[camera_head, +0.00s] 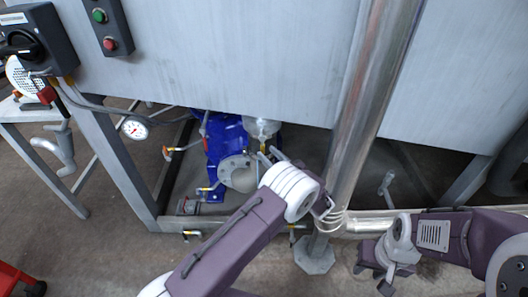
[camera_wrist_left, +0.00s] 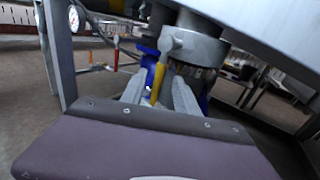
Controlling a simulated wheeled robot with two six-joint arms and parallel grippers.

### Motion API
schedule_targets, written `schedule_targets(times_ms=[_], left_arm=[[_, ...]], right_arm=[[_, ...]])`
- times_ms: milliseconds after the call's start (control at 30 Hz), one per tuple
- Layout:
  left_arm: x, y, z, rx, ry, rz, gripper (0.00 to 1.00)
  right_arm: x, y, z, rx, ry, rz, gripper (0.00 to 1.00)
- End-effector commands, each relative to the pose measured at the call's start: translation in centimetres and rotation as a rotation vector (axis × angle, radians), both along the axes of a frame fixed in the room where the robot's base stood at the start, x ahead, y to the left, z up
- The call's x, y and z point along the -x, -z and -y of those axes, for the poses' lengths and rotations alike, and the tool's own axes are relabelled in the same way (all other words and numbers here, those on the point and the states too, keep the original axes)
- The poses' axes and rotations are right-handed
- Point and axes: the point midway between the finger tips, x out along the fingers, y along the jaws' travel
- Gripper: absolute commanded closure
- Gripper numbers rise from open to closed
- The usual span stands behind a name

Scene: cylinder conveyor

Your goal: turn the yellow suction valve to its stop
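A yellow valve handle (camera_wrist_left: 157,84) hangs below a grey metal valve body (camera_wrist_left: 190,44) in the left wrist view. In the head view the yellow handle (camera_head: 263,149) shows small, under the machine beside the blue pump (camera_head: 226,138). My left gripper (camera_wrist_left: 160,90) is open, with one finger on each side of the handle and gaps visible beside it. In the head view my left gripper (camera_head: 270,156) reaches in under the panel, its tips partly hidden by my wrist. My right gripper (camera_head: 376,277) is low at the right, empty, its fingers apart.
The grey panel (camera_head: 230,60) overhangs the pump, and a thick steel pipe (camera_head: 360,110) stands just right of my left wrist. A dial gauge (camera_head: 135,128) is at the left. Other small yellow-tipped levers (camera_head: 168,153) sit around the frame.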

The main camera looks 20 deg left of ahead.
Motion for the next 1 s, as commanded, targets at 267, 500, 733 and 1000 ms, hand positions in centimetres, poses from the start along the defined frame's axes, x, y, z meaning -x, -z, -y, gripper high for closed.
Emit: schedule_targets(times_ms=[267,500,733,1000], left_arm=[[-2.5,0.1,-2.9,0.001,-0.001,-0.001,0.63],[-2.6,0.0,-3.1,0.001,0.0,-0.001,0.63],[-2.6,0.0,-3.1,0.001,0.0,-0.001,1.0],[-2.6,0.0,-3.1,0.002,0.0,-0.001,1.0]], right_arm=[[0.0,1.3,0.0,0.0,0.0,0.0,0.64],[0.0,1.2,0.0,0.0,0.0,0.0,0.64],[0.0,1.2,0.0,0.0,0.0,0.0,0.64],[0.0,1.2,0.0,0.0,0.0,0.0,0.64]])
